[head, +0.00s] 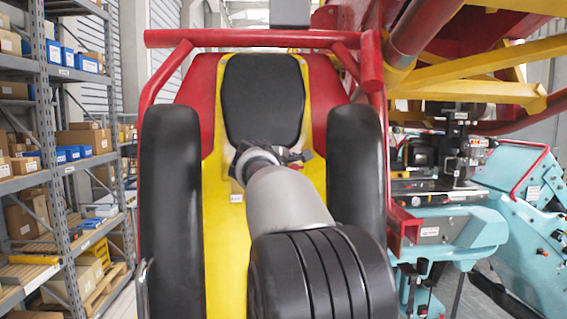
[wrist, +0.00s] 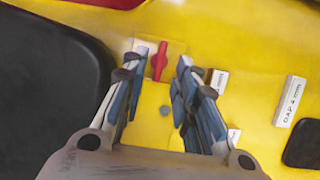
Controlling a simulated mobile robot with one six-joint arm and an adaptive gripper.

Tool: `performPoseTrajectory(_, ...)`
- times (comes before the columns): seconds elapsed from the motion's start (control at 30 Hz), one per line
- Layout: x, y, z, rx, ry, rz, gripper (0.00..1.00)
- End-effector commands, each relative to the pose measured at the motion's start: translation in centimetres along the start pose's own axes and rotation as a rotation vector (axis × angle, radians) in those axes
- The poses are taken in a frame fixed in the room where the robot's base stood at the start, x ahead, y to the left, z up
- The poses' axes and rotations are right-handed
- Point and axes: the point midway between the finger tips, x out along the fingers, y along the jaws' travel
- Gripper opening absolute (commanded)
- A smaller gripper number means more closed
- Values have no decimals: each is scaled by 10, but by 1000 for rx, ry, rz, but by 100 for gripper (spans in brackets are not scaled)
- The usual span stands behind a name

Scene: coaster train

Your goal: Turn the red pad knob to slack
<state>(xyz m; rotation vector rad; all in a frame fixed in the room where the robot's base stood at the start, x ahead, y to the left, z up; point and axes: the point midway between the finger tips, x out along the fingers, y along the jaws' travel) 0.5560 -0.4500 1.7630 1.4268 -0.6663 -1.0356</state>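The red pad knob (wrist: 158,61) is a slim red bar on a yellow plate (wrist: 174,51) in the wrist view. It points nearly straight up the picture with a slight lean. My gripper (wrist: 157,68) is open, with one blue-grey finger on each side of the knob and a visible gap to both. I cannot tell how far the fingertips are from the plate. In the head view my gripper (head: 272,158) is at the seat's yellow front, below the black pad (head: 263,100), and my arm hides most of that spot.
A white label (wrist: 290,101) reading "GAP 4 mm" is right of the knob. Smaller white labels (wrist: 219,82) are partly behind the right finger. Black padded side bolsters (head: 170,210) flank the seat under a red bar (head: 250,38). Shelving (head: 50,130) stands left, teal machinery (head: 520,230) right.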

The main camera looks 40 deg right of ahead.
Motion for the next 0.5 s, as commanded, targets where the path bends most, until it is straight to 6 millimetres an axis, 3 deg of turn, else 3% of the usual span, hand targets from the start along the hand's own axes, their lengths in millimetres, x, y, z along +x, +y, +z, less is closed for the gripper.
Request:
performPoseTrajectory(0.2, 23, 1, 0, 0, 0, 0, 28)
performPoseTrajectory(0.5, 26, 0, 0, 0, 1, 0, 28)
